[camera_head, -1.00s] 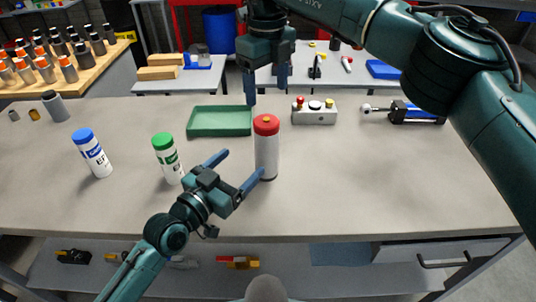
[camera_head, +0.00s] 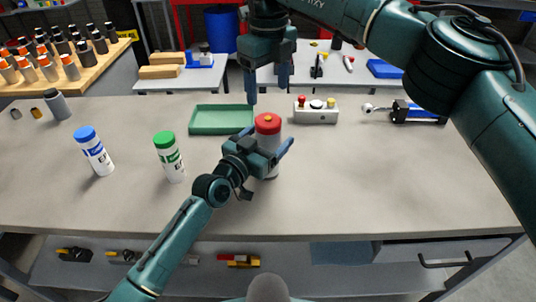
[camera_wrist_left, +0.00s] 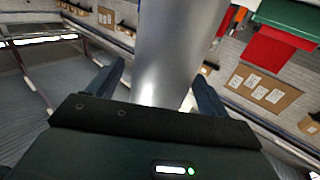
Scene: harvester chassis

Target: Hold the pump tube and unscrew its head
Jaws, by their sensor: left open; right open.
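The pump tube (camera_head: 271,171) stands upright on the table, a grey cylinder with a red head (camera_head: 267,124) on top. My left gripper (camera_head: 279,150) is open at the tube, with its fingers on either side of it; its body hides much of the tube in the head view. In the left wrist view the grey tube (camera_wrist_left: 176,50) rises between the two open fingers, with gaps visible on both sides. My right gripper (camera_head: 267,82) is open and empty, pointing down above and behind the red head.
A green tray (camera_head: 221,120) lies behind the tube. A button box (camera_head: 316,111) is to its right, and a blue-black cylinder part (camera_head: 414,112) farther right. Blue-capped (camera_head: 94,152) and green-capped (camera_head: 169,157) bottles stand to the left. The right front of the table is clear.

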